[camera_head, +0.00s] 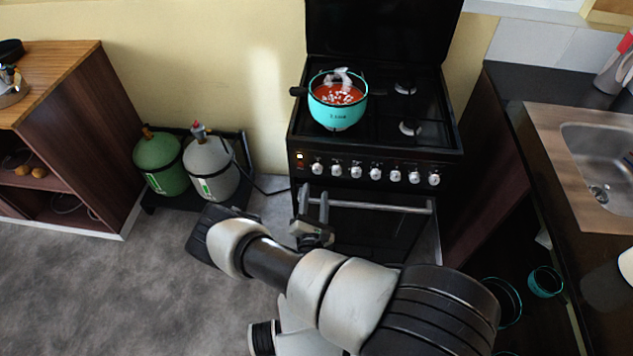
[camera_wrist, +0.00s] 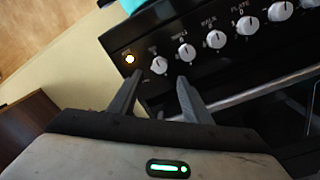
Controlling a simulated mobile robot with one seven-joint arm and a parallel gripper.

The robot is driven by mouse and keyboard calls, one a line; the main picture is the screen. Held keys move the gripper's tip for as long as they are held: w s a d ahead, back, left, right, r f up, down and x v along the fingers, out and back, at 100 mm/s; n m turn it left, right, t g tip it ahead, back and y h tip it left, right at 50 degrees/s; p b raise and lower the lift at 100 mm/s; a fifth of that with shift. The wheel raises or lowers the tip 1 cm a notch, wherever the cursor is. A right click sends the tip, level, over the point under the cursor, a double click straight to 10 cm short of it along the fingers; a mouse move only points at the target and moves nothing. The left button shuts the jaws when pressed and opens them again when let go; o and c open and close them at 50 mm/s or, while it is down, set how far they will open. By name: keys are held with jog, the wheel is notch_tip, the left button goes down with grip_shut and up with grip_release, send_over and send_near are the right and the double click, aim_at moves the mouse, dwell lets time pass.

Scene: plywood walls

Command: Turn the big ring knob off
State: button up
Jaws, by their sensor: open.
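A row of several silver knobs runs along the black stove's (camera_head: 375,155) front panel. The printed labels are too small to tell surely which is the big ring knob. My gripper (camera_head: 314,200) is open and empty, below the leftmost knob (camera_head: 316,169). In the wrist view, that knob (camera_wrist: 159,65) appears just beyond and between my fingertips (camera_wrist: 160,80), and I see no contact. The second knob (camera_wrist: 187,52) is up and right of it.
An oven handle (camera_head: 385,207) runs below the knobs. Green (camera_head: 160,162) and grey (camera_head: 209,170) gas cylinders stand left. A counter with a sink (camera_head: 605,165) is right.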

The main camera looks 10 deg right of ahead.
jog(key=v, duration=0.9)
